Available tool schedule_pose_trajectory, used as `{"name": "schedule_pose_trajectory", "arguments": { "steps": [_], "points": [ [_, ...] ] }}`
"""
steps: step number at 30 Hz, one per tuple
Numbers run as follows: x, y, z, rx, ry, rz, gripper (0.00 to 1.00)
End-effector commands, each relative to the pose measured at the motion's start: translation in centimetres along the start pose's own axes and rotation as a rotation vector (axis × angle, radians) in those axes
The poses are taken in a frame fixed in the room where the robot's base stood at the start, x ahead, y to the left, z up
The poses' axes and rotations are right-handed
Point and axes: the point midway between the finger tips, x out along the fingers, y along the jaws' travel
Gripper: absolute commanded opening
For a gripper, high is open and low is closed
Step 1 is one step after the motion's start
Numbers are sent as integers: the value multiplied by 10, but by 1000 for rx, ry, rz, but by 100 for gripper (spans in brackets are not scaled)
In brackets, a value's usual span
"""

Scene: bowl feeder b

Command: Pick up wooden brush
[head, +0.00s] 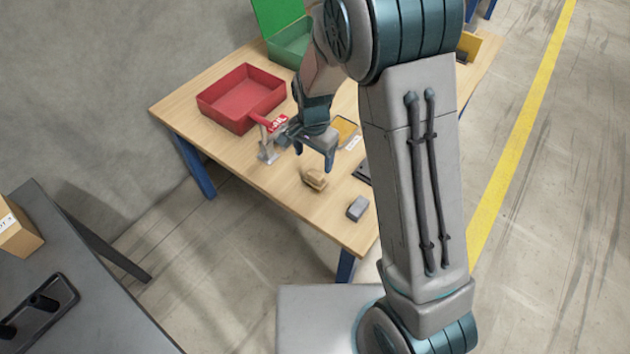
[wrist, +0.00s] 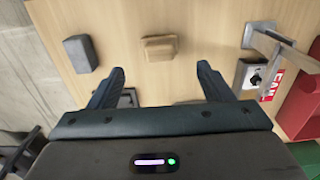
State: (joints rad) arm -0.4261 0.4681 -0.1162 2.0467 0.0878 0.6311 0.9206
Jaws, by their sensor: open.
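The wooden brush (head: 315,179) is a small tan block lying on the wooden table (head: 225,75), near its front edge. In the wrist view the brush (wrist: 159,47) lies beyond the fingertips, roughly centred between them. My gripper (head: 315,158) is open and empty above the table, a little behind the brush in the head view. In the wrist view its two dark fingers (wrist: 161,76) are spread apart, and neither touches the brush.
A grey block (head: 357,208) lies to the right of the brush. A metal stand with a red FAIL sign (head: 278,123) stands to the left, near a red bin (head: 222,92). A green bin (head: 291,42) is farther back. A dark flat object (head: 363,171) lies right of my gripper.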

Motion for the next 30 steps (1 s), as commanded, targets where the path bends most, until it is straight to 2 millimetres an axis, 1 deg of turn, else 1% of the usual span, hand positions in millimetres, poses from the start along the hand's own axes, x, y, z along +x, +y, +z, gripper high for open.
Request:
{"name": "schedule_pose_trajectory", "arguments": {
  "steps": [1, 3, 6, 9, 14, 22, 25, 30],
  "points": [
    [14, 1, 0, 0, -3, 4, 73],
    [28, 1, 0, -1, -3, 4, 73],
    [43, 1, 0, -1, -3, 4, 73],
    [53, 1, 0, -1, -2, 2, 73],
    [62, 1, -1, -1, -1, 1, 73],
    [101, 1, -3, -3, -2, 2, 73],
    [107, 1, -3, -2, -1, 1, 73],
    [108, 1, -3, -2, 0, -1, 73]
  ]
}}
